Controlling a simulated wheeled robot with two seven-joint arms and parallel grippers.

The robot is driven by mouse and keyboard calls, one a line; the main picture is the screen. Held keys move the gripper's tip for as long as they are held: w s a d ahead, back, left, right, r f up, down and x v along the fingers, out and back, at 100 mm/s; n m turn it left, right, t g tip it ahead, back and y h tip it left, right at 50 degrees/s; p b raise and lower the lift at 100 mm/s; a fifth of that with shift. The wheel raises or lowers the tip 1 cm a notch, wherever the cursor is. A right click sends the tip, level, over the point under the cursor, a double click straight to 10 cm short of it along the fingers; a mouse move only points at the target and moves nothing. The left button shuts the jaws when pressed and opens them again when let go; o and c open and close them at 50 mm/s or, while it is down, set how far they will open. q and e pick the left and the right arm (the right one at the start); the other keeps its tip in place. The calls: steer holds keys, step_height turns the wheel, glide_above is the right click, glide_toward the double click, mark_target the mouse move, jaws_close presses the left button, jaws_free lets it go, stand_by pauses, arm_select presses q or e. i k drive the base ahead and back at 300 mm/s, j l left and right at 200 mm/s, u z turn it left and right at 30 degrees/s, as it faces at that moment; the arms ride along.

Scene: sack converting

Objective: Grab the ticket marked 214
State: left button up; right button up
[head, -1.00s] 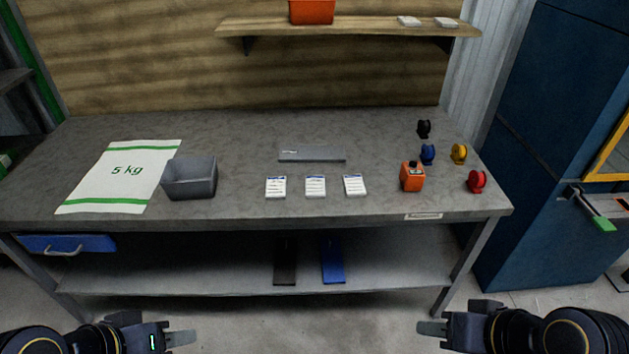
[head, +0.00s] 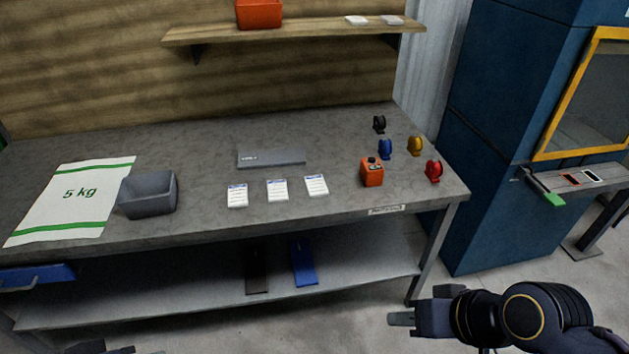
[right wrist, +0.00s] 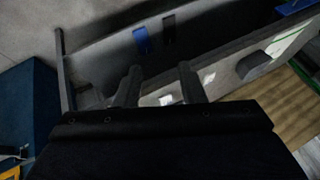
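Three white tickets lie in a row on the grey bench: a left one (head: 237,195), a middle one (head: 277,190) and a right one (head: 316,185). Their print is too small to read, so I cannot tell which is marked 214. My right gripper (head: 401,318) is in front of the bench, well short of the tickets. The right wrist view shows its two fingers (right wrist: 158,76) apart with nothing held between them. Only a dark bit of my left gripper (head: 115,350) shows at the bottom left edge; its fingers cannot be made out.
A grey bar (head: 271,159) lies behind the tickets. A grey bin (head: 148,194) and a 5 kg sack (head: 75,200) are on the left. An orange device (head: 371,173) and several coloured spools (head: 415,146) stand on the right. A blue cabinet (head: 480,190) stands beyond the bench.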

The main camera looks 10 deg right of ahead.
mark_target(316, 187)
steer(key=i+j, duration=0.4)
steer(key=i, duration=0.2)
steer(key=i+j+z, duration=0.15)
steer(key=i+j, duration=0.3)
steer(key=i, duration=0.15)
